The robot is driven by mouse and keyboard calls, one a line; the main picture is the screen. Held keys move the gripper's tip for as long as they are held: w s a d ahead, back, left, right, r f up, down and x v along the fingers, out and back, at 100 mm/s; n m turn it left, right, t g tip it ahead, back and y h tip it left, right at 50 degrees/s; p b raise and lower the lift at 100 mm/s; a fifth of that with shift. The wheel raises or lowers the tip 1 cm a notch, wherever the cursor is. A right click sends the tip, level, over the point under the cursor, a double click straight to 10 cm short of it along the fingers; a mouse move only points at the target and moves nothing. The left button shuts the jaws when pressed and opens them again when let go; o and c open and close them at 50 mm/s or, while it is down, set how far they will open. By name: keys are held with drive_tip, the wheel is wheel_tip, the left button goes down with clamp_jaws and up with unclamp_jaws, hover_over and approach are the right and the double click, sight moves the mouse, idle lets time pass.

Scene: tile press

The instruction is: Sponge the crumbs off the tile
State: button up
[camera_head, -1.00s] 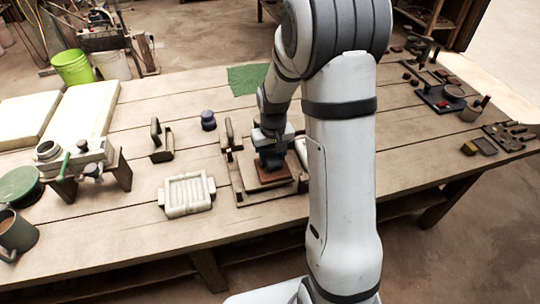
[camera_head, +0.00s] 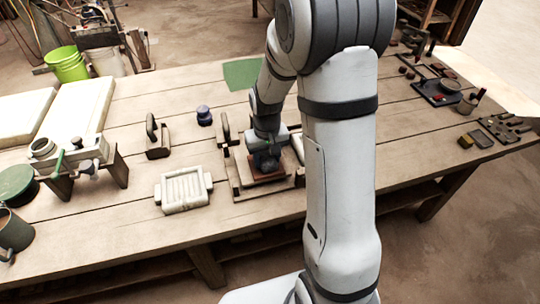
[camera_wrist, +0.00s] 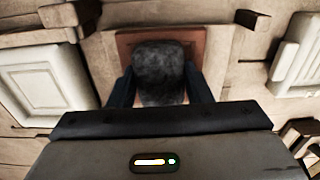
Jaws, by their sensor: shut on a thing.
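The red-brown tile (camera_wrist: 125,44) lies in the wooden press frame (camera_head: 238,190) on the bench, and it also shows below my gripper in the head view (camera_head: 283,174). My gripper (camera_head: 265,160) is over the tile. In the wrist view my gripper (camera_wrist: 160,88) is shut on a dark grey sponge (camera_wrist: 160,65), with a finger on each side. The sponge covers the middle of the tile, and I cannot tell whether it touches it. I can make out no crumbs on the part of the tile that shows.
A white ribbed tray (camera_head: 184,190) sits left of the frame. A dark stamp with a handle (camera_head: 157,140) and a dark blue pot (camera_head: 204,115) stand behind it. A green cloth (camera_head: 241,74) lies at the back.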

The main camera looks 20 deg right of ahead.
drive_tip(key=shift+w+a, duration=0.1)
drive_tip(key=shift+a, duration=0.6)
drive_tip(key=shift+w+d+f, duration=0.1)
drive_tip(key=shift+w, duration=1.2)
drive_tip(key=shift+s+d, duration=0.7)
drive_tip(key=shift+s, duration=0.15)
wheel_tip(320, 180, up, 8)
drive_tip(key=p, duration=0.6)
drive_tip(key=shift+r, duration=0.25)
drive_tip(key=shift+f, duration=0.1)
